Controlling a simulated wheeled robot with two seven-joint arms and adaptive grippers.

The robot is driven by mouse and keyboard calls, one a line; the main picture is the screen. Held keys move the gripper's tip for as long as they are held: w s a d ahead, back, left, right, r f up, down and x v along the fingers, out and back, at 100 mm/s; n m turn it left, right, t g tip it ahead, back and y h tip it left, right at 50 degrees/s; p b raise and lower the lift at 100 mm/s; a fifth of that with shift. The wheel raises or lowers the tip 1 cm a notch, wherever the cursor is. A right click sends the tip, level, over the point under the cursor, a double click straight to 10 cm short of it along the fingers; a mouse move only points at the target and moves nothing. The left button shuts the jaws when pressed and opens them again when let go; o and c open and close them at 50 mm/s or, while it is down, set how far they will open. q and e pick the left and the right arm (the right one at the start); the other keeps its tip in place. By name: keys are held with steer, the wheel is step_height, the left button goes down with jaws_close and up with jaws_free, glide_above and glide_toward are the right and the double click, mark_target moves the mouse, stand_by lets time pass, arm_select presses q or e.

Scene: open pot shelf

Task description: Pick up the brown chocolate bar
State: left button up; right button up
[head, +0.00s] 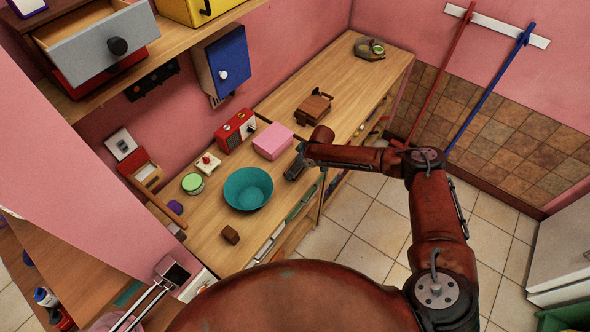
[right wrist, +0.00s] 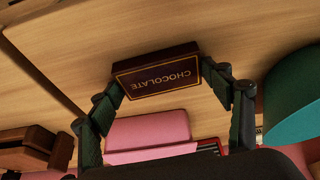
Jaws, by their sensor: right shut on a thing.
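The brown chocolate bar (right wrist: 158,72), a dark block with gold "CHOCOLATE" lettering, shows in the right wrist view between the two fingers of my right gripper (right wrist: 161,80). The fingers close on its two ends. Whether the bar still touches the wooden surface is unclear. My left gripper is not in view.
A shelf with drawers hangs above. The counter's far end is mostly clear.

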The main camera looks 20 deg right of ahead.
steer(key=c, duration=0.3)
steer(key=shift+c, duration=0.2)
